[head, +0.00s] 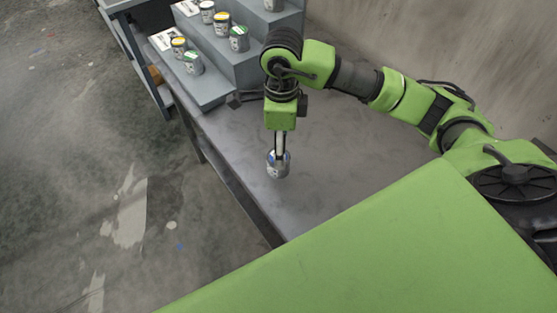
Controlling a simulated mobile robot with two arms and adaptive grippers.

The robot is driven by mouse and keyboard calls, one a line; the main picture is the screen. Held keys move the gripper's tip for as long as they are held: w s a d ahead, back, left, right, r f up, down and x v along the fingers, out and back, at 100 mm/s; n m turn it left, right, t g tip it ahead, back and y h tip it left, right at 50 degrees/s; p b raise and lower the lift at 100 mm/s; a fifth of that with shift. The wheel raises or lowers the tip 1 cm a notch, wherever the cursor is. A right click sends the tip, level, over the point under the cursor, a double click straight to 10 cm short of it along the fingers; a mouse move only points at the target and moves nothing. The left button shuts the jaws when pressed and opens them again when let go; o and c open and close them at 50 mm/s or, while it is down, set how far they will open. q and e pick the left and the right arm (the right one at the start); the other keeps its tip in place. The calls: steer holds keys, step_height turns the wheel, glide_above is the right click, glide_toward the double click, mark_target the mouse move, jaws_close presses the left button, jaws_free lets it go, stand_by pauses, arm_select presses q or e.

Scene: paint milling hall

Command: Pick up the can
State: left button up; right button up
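A small grey metal can (278,171) with a bit of blue on it is at the left part of the grey table in the head view, below my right gripper. My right gripper (280,153) points down, and its fingers reach to the can's top and overlap it in the picture. I see the fingers nearly edge-on, so I cannot tell whether they grip the can. Whether the can rests on the table or hangs just above it is also unclear. My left gripper is not in view.
A grey stepped stand (228,75) with several labelled cans and white cards stands at the table's far end. The grey table (345,150) is bare to the right of the can. A wall (430,40) runs behind. The stained floor (80,190) is open at left.

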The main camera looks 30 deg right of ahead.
steer(key=f, duration=0.1)
steer(key=f+p, duration=0.1)
steer(key=f, duration=0.1)
steer(key=f+p, duration=0.1)
steer(key=f, duration=0.1)
steer(key=shift+a+f, duration=0.2)
steer(key=shift+a, duration=0.1)
steer(key=shift+f, duration=0.2)
steer(key=c, duration=1.3)
